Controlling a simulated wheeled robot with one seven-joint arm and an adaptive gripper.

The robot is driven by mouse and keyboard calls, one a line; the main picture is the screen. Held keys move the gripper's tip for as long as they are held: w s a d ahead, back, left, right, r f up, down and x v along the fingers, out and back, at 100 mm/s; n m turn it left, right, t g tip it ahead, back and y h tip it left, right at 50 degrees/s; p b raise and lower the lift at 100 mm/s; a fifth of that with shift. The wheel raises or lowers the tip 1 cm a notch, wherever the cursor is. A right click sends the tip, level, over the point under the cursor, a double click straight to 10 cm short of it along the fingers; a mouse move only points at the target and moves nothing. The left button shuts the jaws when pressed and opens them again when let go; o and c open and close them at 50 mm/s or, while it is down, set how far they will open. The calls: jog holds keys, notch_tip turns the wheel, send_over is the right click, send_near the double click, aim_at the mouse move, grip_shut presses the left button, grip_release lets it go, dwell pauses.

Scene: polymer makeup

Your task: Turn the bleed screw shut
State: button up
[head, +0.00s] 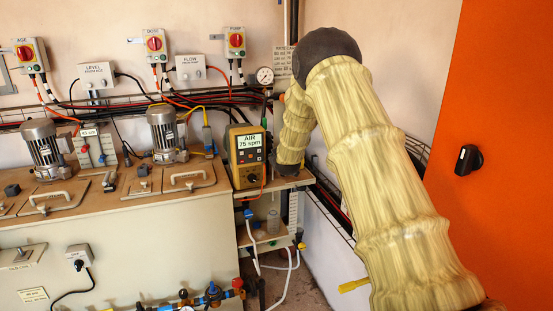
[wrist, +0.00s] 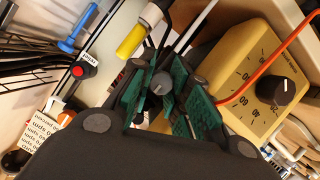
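In the wrist view a small grey knob with a pale line across its face (wrist: 161,83), which looks like the bleed screw, shows between the fingers. My gripper (wrist: 160,100) has green pads on both sides of the knob, with a gap visible, so it looks open. I cannot tell whether a pad touches the knob. The yellow dosing pump (wrist: 240,80) with a black dial is just right of the fingers. In the head view the pump (head: 247,170) stands at the right end of the bench, its display reading "AIR 75 spm". My sleeved arm hides the gripper and screw there.
An orange tube (wrist: 285,45) crosses above the pump. A yellow cylinder (wrist: 130,42), a red button (wrist: 78,71) and a blue fitting (wrist: 78,28) lie left of the fingers. In the head view, motors (head: 163,130) stand left of the pump, and an orange door (head: 500,150) is at right.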

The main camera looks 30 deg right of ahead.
jog(key=shift+o, duration=1.1)
jog(key=shift+s+d+f, duration=0.1)
jog(key=shift+d+f, duration=0.1)
jog(key=shift+a+r, duration=0.1)
jog(key=shift+a, duration=0.1)
jog(key=v, duration=1.1)
jog(key=shift+s, duration=0.4)
jog(key=s+a+f+g+y+p, duration=0.1)
jog(key=s+a+f+g, duration=0.1)
jog(key=s+a+f, duration=0.7)
jog(key=s+a+f+g+y, duration=0.1)
jog(key=s+a+f+g, duration=0.15)
jog(key=s+f, duration=0.65)
jog(key=s+a+f+g+y+p, duration=0.15)
jog(key=s+a+f, duration=0.4)
jog(key=f, duration=0.85)
jog(key=s+a+f+g, duration=0.2)
jog(key=s+a, duration=0.3)
jog(key=s, duration=0.6)
jog(key=s+a+f+g+y, duration=0.1)
jog(key=s+a+f, duration=0.3)
jog(key=s, duration=0.6)
jog(key=s+a+f+g+y, duration=0.1)
jog(key=s+a+f+g, duration=0.2)
jog(key=s+a, duration=0.3)
jog(key=s+f, duration=0.1)
jog(key=s, duration=0.4)
jog(key=shift+s+a+m+g, duration=0.3)
jog(key=shift+m+g, duration=0.1)
